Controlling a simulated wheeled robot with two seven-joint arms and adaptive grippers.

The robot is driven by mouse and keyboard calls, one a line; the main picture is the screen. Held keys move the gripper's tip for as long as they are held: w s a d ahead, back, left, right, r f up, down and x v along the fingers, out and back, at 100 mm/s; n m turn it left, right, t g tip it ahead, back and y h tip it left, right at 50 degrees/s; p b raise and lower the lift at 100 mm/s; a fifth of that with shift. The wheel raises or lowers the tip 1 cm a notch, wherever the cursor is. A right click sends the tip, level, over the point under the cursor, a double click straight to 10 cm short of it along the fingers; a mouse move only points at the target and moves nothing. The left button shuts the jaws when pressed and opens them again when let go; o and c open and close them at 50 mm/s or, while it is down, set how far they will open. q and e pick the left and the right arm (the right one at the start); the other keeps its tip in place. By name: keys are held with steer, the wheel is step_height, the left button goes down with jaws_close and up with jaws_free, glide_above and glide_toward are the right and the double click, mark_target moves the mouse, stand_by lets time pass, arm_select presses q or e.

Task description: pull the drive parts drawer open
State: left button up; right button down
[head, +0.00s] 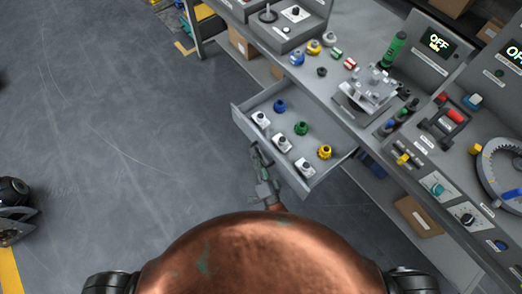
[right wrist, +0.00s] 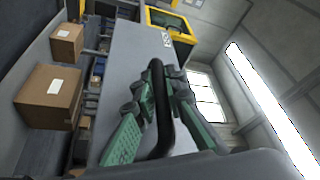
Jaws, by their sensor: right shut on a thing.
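The grey drawer (head: 290,117) stands pulled out from under the workbench, with its inside showing. In it lie blue, green and yellow knob-like parts and several white parts. My right gripper (head: 257,153) is at the outer side of the drawer's front panel. In the right wrist view its green-and-grey fingers (right wrist: 158,92) are closed around the dark bar handle (right wrist: 163,128), in front of the grey drawer front (right wrist: 125,65). The drawer's label cannot be read. My left gripper is not in view.
The workbench (head: 345,55) above carries small coloured parts, a metal fixture (head: 371,90), a green bottle-like thing (head: 394,49) and panels reading OFF (head: 437,43). Cardboard boxes (head: 418,215) sit on the lower shelf. The floor (head: 120,110) left of the drawer is clear.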

stand_by(0.3)
steer(key=c, duration=2)
jaws_free()
steer(key=shift+o, duration=0.2)
steer(key=v, duration=1.2)
steer(key=shift+s+a, duration=0.1)
